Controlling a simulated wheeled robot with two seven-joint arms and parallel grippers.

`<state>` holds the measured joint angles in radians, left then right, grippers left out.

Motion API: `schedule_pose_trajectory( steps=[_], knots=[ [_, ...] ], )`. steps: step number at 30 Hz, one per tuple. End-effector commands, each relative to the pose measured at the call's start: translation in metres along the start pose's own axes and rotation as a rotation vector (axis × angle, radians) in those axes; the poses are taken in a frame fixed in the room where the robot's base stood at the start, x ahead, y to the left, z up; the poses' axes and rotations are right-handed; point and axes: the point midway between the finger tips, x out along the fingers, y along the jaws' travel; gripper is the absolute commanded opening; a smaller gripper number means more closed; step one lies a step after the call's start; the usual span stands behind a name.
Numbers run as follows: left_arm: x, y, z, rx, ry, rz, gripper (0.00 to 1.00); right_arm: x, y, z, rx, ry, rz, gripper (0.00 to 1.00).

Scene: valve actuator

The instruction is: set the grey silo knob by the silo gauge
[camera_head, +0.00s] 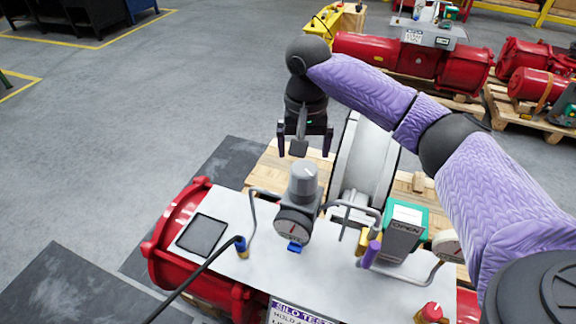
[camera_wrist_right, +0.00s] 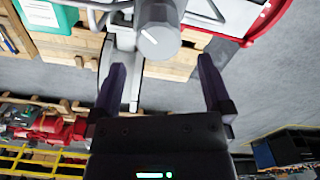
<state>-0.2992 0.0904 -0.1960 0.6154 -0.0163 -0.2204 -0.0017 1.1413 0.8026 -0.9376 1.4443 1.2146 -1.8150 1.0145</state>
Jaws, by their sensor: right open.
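My right gripper (camera_head: 304,146) hangs just behind and above the knob in the head view. Its fingers are apart and empty; in the right wrist view (camera_wrist_right: 161,80) the knob appears beyond the fingertips, not between them. My left gripper is out of view.
The white panel (camera_head: 218,262) sits on a red actuator body (camera_head: 170,240). It carries bent metal pipes, a green OPEN indicator (camera_head: 405,218), a purple-capped handle (camera_head: 371,254), a second gauge (camera_head: 447,246) and a red knob (camera_head: 431,312). A black cable (camera_head: 195,276) crosses the panel's front left.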

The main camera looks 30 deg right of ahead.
Motion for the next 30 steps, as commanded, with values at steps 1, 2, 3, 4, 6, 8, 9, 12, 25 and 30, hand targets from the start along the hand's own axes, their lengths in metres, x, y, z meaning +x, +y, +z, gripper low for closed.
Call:
schedule_pose_trajectory(
  steps=[1, 2, 3, 4, 6, 8, 9, 12, 25, 30],
  knots=[
    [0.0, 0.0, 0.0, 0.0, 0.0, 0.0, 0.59, -0.005, 0.004, -0.004, 0.026, 0.001, -0.001, 1.0],
    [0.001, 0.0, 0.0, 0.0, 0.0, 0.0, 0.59, -0.006, 0.005, -0.005, 0.039, -0.001, -0.002, 1.0],
    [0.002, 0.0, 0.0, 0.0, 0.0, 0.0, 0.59, -0.003, 0.006, -0.005, 0.048, -0.004, -0.001, 1.0],
    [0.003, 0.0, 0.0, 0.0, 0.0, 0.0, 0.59, 0.001, 0.006, -0.005, 0.05, -0.005, -0.001, 1.0],
    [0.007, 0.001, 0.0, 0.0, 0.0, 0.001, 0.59, 0.017, 0.006, -0.005, 0.049, -0.007, 0.0, 1.0],
    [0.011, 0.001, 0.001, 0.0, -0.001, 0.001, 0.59, 0.033, 0.006, -0.004, 0.047, -0.007, 0.001, 1.0],
    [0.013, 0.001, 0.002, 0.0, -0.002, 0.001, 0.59, 0.044, 0.006, -0.004, 0.046, -0.006, 0.001, 1.0],
    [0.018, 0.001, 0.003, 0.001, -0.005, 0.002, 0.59, 0.066, 0.006, -0.004, 0.046, -0.005, 0.001, 1.0],
    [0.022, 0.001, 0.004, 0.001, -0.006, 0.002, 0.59, 0.091, 0.005, -0.005, 0.044, -0.002, -0.003, 1.0],
    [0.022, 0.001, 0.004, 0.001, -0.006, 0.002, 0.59, 0.091, 0.005, -0.005, 0.044, -0.002, -0.003, 0.7]
  ],
)
